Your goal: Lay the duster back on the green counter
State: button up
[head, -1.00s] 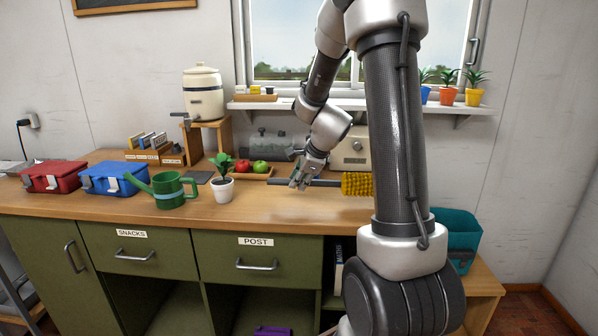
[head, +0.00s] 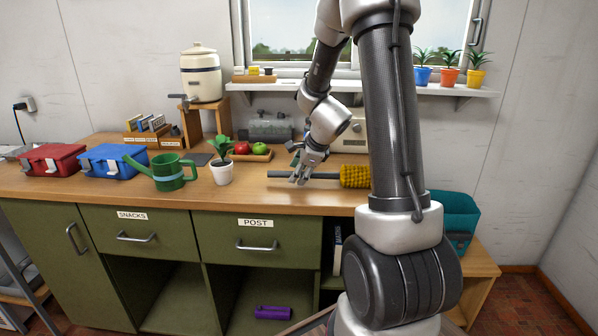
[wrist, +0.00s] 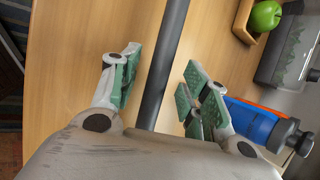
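The duster has a dark handle (head: 277,174) and a yellow bristled head (head: 355,177). It lies along the wooden top of the green counter (head: 120,195) and appears to rest on it, its head partly behind my arm. My gripper (head: 299,179) is low over the handle. In the wrist view the dark handle (wrist: 172,40) runs between my two green-padded fingers (wrist: 157,82), with a gap on both sides. My gripper is open around the handle and does not hold it.
A potted plant (head: 222,173) and a green watering can (head: 170,172) stand left of the duster. A tray with apples (head: 266,156) is behind. A blue cylinder with a dark end (wrist: 252,122) lies close beside the right finger in the wrist view.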

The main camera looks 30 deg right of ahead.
jog(key=v, duration=1.2)
jog(key=s+a+r+n, duration=0.2)
jog(key=s+n, duration=0.6)
jog(key=s+a+r+n+g, duration=0.1)
jog(key=s+a+r+n, duration=0.1)
jog(key=s+n, duration=0.5)
jog(key=s+a+r+n+g+h, duration=0.1)
jog(key=s+a+r+n, duration=0.1)
jog(key=s+n, duration=0.6)
jog(key=shift+s+a+r+n, duration=0.3)
jog(key=shift+a+r+n, duration=0.1)
jog(key=shift+a, duration=0.5)
